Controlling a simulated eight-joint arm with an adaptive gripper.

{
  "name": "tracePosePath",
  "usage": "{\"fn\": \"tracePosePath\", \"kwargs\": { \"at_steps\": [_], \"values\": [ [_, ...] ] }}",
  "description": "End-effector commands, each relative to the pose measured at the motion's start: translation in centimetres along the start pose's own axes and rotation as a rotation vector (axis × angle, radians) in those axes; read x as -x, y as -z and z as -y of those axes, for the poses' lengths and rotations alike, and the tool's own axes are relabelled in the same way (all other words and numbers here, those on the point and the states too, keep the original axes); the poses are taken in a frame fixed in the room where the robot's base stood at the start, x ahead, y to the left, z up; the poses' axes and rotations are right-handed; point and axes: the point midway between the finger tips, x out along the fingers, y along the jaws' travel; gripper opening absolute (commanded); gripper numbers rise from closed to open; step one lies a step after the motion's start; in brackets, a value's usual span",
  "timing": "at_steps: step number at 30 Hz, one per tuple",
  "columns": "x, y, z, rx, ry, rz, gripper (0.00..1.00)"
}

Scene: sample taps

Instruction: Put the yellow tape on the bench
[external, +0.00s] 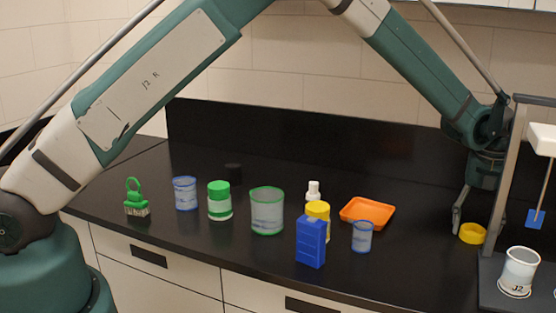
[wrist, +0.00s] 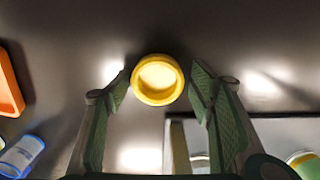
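The yellow tape (external: 472,233) is a short round yellow roll at the right of the black bench (external: 400,260), beside the grey stand. It looks to lie flat on the bench top. In the wrist view the tape (wrist: 158,80) shows as a yellow ring with a paler centre. My gripper (external: 474,222) points down at the tape, one finger left of it. In the wrist view my gripper (wrist: 160,84) is open, with its green-padded fingers apart on either side of the tape and a small gap at each side. It holds nothing.
A grey stand (external: 515,180) with a cup marked J2 (external: 519,272) is close on the right. An orange tray (external: 367,213), a blue box (external: 311,241) and several cups and bottles stand left. Bench between tray and tape is clear.

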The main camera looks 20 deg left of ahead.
Motion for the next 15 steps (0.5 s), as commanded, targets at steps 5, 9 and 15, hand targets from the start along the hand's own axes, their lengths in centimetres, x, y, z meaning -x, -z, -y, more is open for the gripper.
{"fn": "tracePosePath", "kwargs": {
  "at_steps": [5, 9, 15],
  "values": [
    [0.02, 0.00, 0.00, 0.000, 0.000, 0.000, 0.55],
    [0.05, 0.00, 0.00, 0.000, 0.000, 0.000, 0.55],
    [0.46, 0.00, 0.00, 0.000, 0.000, 0.000, 0.55]
  ]
}}
